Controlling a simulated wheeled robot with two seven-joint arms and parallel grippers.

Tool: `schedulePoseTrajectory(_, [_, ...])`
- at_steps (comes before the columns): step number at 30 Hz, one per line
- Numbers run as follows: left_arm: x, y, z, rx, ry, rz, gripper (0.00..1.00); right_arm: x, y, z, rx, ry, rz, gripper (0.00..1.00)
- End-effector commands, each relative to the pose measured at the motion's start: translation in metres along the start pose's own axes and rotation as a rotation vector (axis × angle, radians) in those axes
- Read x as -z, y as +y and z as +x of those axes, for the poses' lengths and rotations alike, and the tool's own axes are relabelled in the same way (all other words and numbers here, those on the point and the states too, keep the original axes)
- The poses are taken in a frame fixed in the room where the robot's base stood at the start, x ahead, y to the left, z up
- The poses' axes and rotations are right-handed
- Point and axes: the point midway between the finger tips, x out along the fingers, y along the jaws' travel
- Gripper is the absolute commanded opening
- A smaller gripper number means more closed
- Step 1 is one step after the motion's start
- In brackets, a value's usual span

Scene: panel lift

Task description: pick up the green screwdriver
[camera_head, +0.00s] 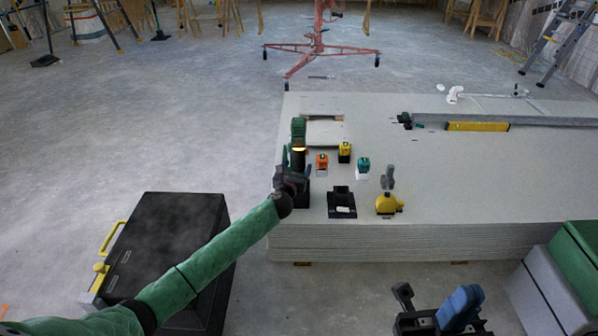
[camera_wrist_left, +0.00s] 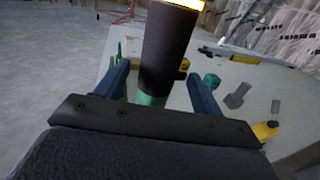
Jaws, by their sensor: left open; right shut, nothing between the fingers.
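My right gripper (camera_head: 438,308) is shut and empty at the bottom, in front of the stack.
The panel stack (camera_head: 480,225) also holds an orange item (camera_head: 321,163), a yellow item (camera_head: 344,152), a teal item (camera_head: 363,166), a black holder (camera_head: 341,203) and a yellow tape measure (camera_head: 389,204). A black case (camera_head: 165,230) stands on the floor at left. Grey-green boxes stand at lower right.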

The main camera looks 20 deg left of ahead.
Motion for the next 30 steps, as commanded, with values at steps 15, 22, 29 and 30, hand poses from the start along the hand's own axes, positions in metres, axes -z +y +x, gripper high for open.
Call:
schedulePoseTrajectory(15, [-0.002, 0.001, 0.050, 0.000, 0.001, -0.003, 0.68, -0.003, -0.004, -0.007, -0.015, 0.007, 0.034, 0.00])
schedulePoseTrajectory(22, [-0.002, 0.001, 0.050, 0.000, 0.001, -0.003, 0.60, -0.003, -0.004, -0.007, -0.015, 0.008, 0.034, 0.00])
schedulePoseTrajectory(29, [-0.002, 0.001, 0.050, 0.000, 0.001, -0.003, 0.15, -0.003, -0.003, -0.007, -0.015, 0.008, 0.034, 0.00])
schedulePoseTrajectory(30, [-0.002, 0.001, 0.050, 0.000, 0.001, -0.003, 0.07, -0.003, -0.003, -0.007, -0.015, 0.009, 0.034, 0.00])
